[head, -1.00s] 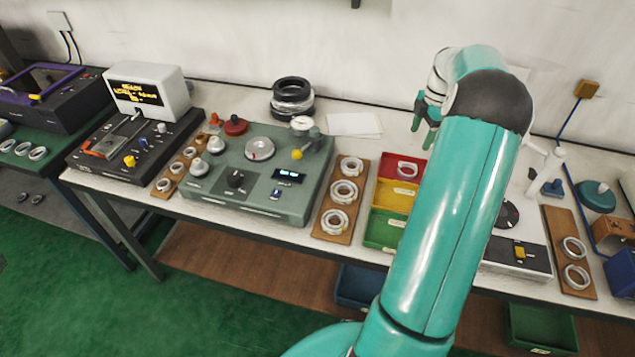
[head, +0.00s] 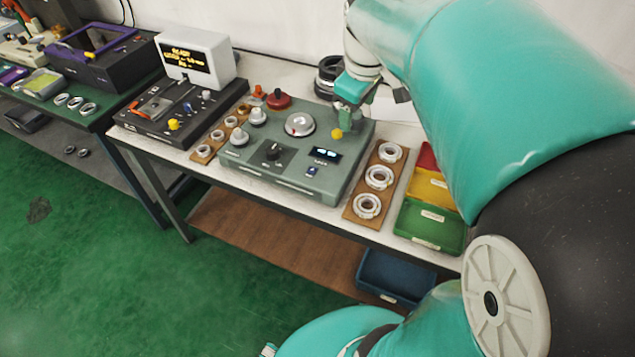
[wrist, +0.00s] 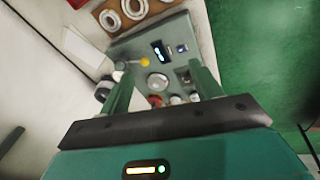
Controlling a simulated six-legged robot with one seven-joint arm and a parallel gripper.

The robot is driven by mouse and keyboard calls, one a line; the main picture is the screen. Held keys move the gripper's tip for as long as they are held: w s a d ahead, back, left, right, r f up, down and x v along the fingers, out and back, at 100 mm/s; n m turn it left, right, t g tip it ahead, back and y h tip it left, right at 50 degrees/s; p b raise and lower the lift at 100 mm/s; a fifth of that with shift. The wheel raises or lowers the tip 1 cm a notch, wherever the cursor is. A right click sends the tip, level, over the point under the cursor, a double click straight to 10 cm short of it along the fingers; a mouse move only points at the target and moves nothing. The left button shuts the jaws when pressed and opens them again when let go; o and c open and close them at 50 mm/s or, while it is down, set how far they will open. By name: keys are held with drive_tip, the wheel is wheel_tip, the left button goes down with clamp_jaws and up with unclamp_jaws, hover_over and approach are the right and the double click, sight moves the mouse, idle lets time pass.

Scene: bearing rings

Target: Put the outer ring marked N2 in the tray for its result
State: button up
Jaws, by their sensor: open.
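Three pale metal rings lie in a row on a wooden board; the near (head: 367,206), middle (head: 379,177) and far (head: 391,152) ones show in the head view. No marking is readable, so I cannot tell which is N2. The red (head: 427,158), yellow (head: 428,186) and green (head: 430,226) trays stand right of the board, partly hidden by my arm. My gripper (head: 352,92) is above the back right of the green tester (head: 323,195). In the wrist view, its fingers (wrist: 163,88) are apart and empty, with the tester beyond them.
The tester carries a round metal plate (head: 299,124), a yellow knob (head: 337,133) and other knobs. Smaller rings lie on a board (head: 206,152) to its left, beside a black device with a display (head: 190,58). A blue bin (head: 392,278) is below the bench.

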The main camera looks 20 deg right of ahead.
drive_tip(key=s+a+f+m+t+y, duration=0.1)
drive_tip(key=s+a+m, duration=0.4)
drive_tip(key=s+a, duration=0.8)
drive_tip(key=shift+s+a+f+m+t, duration=0.15)
drive_tip(key=shift+a+f+m+t, duration=0.35)
drive_tip(key=shift+t, duration=0.5)
drive_tip(key=shift+a+f, duration=0.1)
